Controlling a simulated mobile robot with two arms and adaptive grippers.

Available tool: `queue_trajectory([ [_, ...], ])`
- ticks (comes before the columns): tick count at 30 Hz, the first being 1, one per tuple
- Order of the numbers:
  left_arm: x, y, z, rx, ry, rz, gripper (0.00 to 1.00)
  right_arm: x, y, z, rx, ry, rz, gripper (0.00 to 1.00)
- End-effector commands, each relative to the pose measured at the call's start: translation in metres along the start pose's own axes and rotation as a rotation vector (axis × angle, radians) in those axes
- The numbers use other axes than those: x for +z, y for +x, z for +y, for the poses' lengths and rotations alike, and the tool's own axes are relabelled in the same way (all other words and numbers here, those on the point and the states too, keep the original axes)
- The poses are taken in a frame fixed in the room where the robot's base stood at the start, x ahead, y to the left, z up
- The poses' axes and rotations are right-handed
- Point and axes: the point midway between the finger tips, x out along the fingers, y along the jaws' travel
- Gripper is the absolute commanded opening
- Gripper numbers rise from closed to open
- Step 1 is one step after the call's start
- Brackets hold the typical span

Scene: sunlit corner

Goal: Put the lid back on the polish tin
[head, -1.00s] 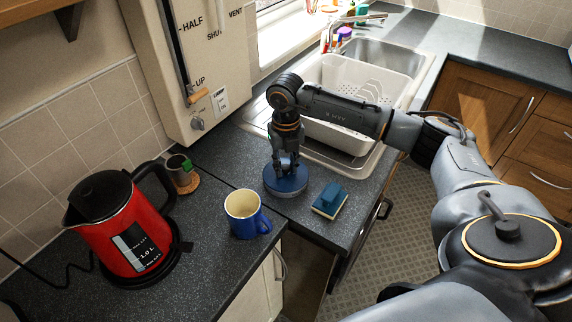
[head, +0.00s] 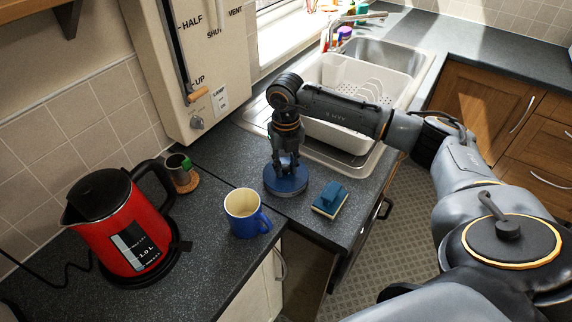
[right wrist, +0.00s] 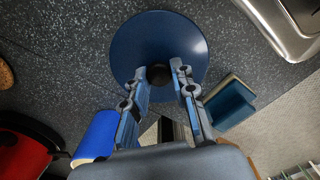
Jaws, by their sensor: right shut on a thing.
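A round blue lid (head: 285,187) is at the middle of the counter, just behind the blue mug. In the right wrist view the same blue lid (right wrist: 158,30) shows from above as a wide disc with a small dark knob at its centre. My right gripper (head: 286,168) points straight down over it. In the right wrist view my right gripper (right wrist: 160,73) has its fingertips on either side of the knob, shut on it. The lid looks level. The tin's body is not clearly distinguishable under the disc, and I cannot tell how the two meet. My left gripper is not in view.
A blue mug (head: 243,215) stands in front of the lid, and a blue-handled scrubber (head: 330,198) lies to its right. A red kettle (head: 125,225) and a small dark cup (head: 181,170) are at left. The sink's white rack (head: 340,85) is behind.

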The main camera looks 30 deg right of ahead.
Motion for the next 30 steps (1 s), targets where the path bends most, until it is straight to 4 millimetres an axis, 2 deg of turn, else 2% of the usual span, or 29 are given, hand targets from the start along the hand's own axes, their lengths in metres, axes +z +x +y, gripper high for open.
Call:
queue_trajectory([
  [10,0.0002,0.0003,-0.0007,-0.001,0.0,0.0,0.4,0.0001,-0.0002,0.0,0.0,0.0,0.0,0.0],
  [11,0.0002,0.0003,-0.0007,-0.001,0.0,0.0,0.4,0.0001,-0.0002,-0.0001,0.0,0.0,0.0,0.32],
  [14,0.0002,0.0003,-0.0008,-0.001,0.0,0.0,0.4,0.0001,-0.0002,-0.0001,0.0,0.0,0.0,0.53],
  [20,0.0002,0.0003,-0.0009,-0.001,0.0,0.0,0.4,0.0001,-0.0001,-0.0001,0.0,0.0,0.0,0.53],
  [21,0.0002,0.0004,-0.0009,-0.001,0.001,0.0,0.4,0.0,0.0,-0.0001,0.0,0.0,0.0,0.55],
  [24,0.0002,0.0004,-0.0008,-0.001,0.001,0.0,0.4,0.0,0.0,-0.0001,0.0,0.0,0.0,0.75],
  [30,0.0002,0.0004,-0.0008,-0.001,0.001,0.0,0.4,0.0,0.0001,-0.0001,0.0,0.0,0.0,0.75],
])
